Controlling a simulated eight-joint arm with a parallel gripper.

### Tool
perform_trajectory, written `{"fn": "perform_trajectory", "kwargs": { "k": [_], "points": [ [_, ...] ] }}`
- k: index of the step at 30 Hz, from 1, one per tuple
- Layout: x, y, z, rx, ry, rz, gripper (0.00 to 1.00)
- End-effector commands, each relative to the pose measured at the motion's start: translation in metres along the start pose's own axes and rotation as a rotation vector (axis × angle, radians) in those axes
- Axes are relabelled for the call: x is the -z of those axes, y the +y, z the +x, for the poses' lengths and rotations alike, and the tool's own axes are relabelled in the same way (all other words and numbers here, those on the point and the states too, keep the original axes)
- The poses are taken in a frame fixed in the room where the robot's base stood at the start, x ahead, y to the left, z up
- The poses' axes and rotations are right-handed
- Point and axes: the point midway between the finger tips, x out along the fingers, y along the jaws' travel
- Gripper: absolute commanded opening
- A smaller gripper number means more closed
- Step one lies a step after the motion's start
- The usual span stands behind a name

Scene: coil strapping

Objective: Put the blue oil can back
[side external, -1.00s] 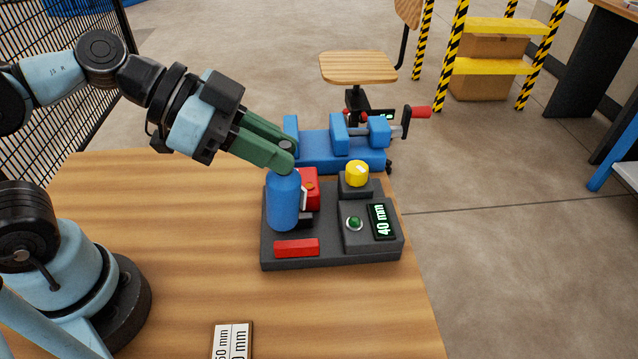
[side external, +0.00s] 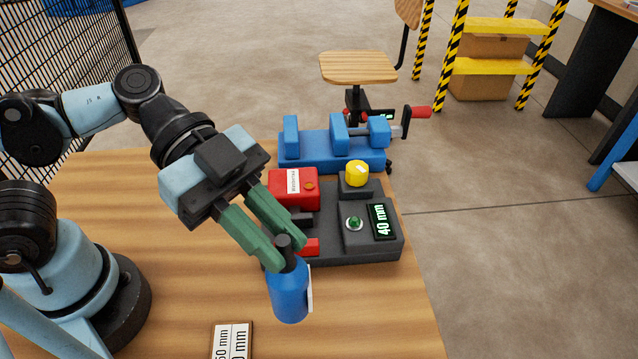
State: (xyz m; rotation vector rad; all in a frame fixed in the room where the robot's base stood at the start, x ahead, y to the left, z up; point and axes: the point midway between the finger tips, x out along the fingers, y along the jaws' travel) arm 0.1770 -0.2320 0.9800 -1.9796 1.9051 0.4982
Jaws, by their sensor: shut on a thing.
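The blue oil can (side external: 289,291) is a blue bottle with a dark neck and cap and a pale label edge on its right side. My gripper (side external: 286,256) has green fingers and is shut on the can's dark neck from the upper left. The can is nearly upright, in front of the dark machine base. I cannot tell whether its bottom touches the wooden table or hangs just above it.
The dark machine base (side external: 370,252) carries a red block (side external: 290,188), a yellow knob (side external: 357,173), a green button (side external: 354,223) and a "40 mm" display (side external: 382,220). A blue vise (side external: 318,152) stands behind. A white label card (side external: 232,342) lies at the table's (side external: 380,325) front.

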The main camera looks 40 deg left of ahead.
Motion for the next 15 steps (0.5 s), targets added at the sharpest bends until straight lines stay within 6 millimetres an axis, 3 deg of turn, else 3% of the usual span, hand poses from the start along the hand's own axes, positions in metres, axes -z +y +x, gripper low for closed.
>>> {"fn": "perform_trajectory", "kwargs": {
  "k": [15],
  "points": [
    [-0.035,-0.001,0.019,0.001,0.002,-0.001,0.00]
  ]
}}
